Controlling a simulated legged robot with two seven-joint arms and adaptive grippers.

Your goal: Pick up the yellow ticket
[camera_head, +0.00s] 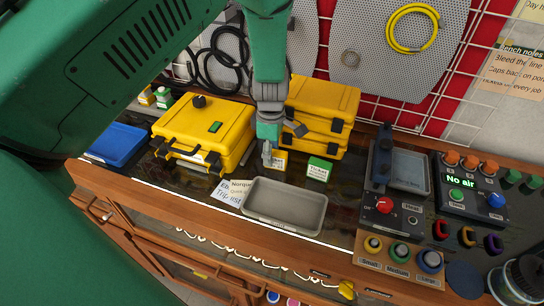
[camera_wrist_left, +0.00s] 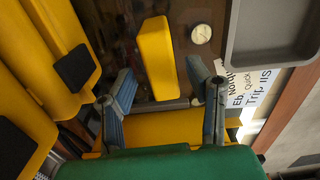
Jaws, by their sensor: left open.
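The yellow ticket (camera_head: 280,161) is a small yellow block with a pale label. It stands on the dark bench top behind the grey tray, partly hidden by my left gripper (camera_head: 267,157). In the left wrist view the yellow ticket (camera_wrist_left: 157,58) lies ahead, between the lines of my two open fingers (camera_wrist_left: 160,70), with nothing gripped. My right gripper is not in view.
A yellow case (camera_head: 200,130) stands left and stacked yellow cases (camera_head: 322,105) stand behind. The grey tray (camera_head: 285,222) and a paper note (camera_head: 229,193) lie in front. A blue tray (camera_head: 117,143) is far left; the regulator panel (camera_head: 468,200) is right.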

